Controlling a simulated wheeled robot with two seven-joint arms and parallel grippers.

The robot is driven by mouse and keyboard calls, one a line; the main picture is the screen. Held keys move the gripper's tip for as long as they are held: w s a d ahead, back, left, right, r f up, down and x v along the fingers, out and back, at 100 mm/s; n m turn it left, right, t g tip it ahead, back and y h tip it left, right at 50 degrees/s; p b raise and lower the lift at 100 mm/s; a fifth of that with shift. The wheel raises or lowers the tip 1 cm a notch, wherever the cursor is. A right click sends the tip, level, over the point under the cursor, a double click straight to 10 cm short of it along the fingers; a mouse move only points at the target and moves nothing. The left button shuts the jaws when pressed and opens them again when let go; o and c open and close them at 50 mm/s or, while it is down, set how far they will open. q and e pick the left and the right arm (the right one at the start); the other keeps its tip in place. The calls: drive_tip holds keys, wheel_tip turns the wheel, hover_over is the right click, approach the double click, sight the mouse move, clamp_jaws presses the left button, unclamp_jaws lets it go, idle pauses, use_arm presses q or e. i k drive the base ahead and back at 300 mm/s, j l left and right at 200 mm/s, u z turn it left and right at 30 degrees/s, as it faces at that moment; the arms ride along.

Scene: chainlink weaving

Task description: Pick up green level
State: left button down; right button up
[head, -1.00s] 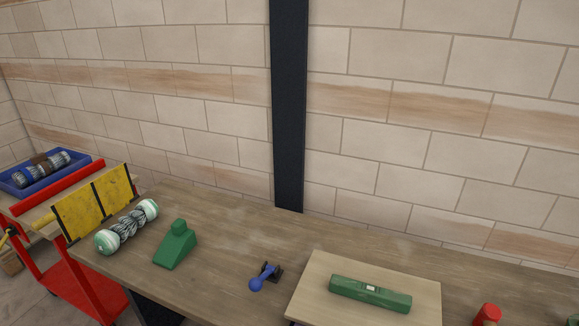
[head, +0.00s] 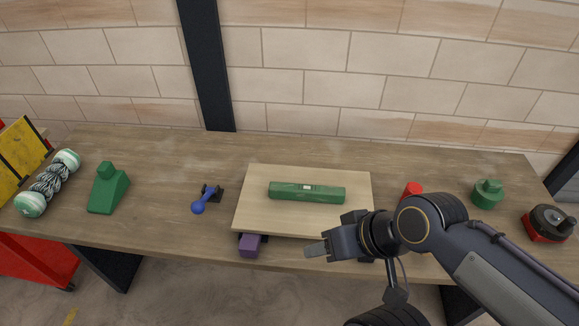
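The green level (head: 306,192) lies flat on a pale wooden board (head: 255,215) on the workbench, its long side running left to right. A small pale vial window shows in the middle of its top. My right gripper (head: 318,249) comes in from the right and is in front of the board's near edge, apart from the level and nearer to me. Its fingers point left. Only one fingertip shows clearly, so I cannot tell how far it is open. Nothing shows in it. My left gripper is not in view.
A purple block (head: 249,245) is at the front edge. A red object (head: 412,188), green canister (head: 487,193) and red-black reel (head: 548,223) are right.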

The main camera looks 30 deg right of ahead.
sight(291, 191)
drive_tip(key=k+l+u, duration=0.25)
drive_tip(key=l+u, duration=0.15)
drive_tip(key=k+l+u, duration=0.4)
drive_tip(key=l, duration=0.15)
drive_tip(key=k+l+u, duration=0.25)
drive_tip(key=l+u, duration=0.15)
